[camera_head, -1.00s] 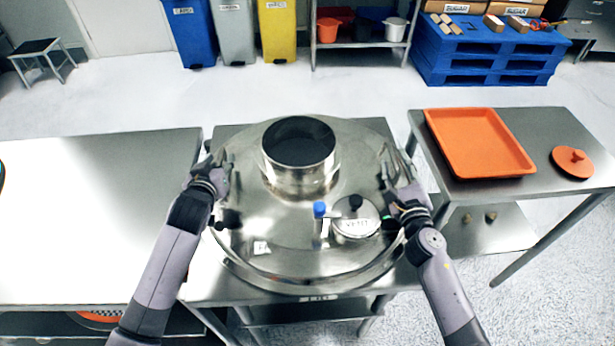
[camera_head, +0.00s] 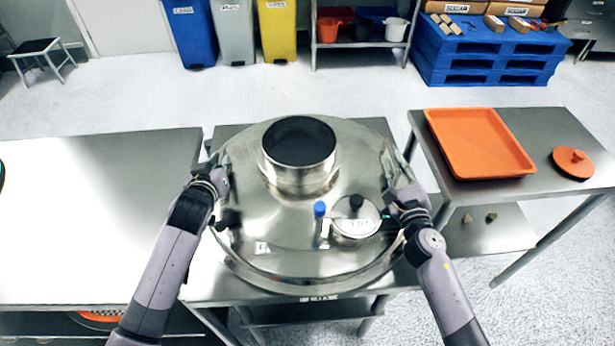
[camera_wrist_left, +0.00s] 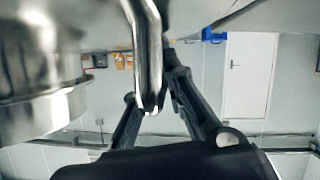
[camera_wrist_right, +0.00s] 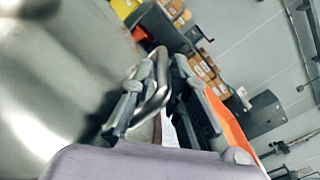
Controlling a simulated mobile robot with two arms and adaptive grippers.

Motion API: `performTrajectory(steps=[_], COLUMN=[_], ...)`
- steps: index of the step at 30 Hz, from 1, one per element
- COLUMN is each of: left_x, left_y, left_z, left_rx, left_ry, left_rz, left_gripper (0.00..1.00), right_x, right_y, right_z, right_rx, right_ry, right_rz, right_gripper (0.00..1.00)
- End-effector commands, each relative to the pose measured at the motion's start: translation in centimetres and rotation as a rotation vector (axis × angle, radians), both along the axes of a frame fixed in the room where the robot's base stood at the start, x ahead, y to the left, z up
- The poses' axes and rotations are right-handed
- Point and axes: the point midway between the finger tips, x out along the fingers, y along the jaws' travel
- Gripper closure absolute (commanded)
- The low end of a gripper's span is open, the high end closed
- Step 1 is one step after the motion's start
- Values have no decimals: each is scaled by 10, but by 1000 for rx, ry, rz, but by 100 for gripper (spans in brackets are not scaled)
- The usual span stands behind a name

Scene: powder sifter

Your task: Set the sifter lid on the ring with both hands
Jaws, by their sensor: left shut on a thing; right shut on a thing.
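The sifter lid (camera_head: 290,230) is a wide, shiny metal dome with an open round neck (camera_head: 299,165) on top. It sits over the middle table and hides most of what is under it. A metal rim, perhaps the ring (camera_head: 300,287), shows below its front edge; I cannot tell whether they touch. My left gripper (camera_head: 218,168) is shut on the lid's left handle, a bent metal bar (camera_wrist_left: 147,60) in the left wrist view. My right gripper (camera_head: 393,172) is shut on the right handle, a metal loop (camera_wrist_right: 158,85) in the right wrist view.
A blue-knobbed valve (camera_head: 320,210) and a small round hatch (camera_head: 355,217) stand on the lid's front. An orange tray (camera_head: 480,142) and an orange disc (camera_head: 573,162) lie on the right table.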

Motion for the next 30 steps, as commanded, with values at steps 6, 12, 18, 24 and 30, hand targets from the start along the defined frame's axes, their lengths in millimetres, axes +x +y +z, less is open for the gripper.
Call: performTrajectory(steps=[6, 12, 18, 24, 30], left_x=[0, 0, 2, 2, 3], left_y=[3, 3, 4, 5, 6], left_z=[-1, -1, 8, 10, 22], left_rx=[4, 5, 5, 6, 7], left_ry=[2, 3, -14, -12, -14], left_rz=[4, 6, 5, 7, 9], left_gripper=[100, 100, 100, 100, 100], right_x=[1, 2, 3, 3, 3], right_y=[-5, -6, -6, -6, -6], right_z=[3, 3, 12, 14, 23], right_rx=[-7, -8, -9, -10, -11], right_ry=[-5, -7, -20, -17, -15], right_rz=[-10, -11, -9, -10, -10], right_gripper=[100, 100, 100, 100, 100])
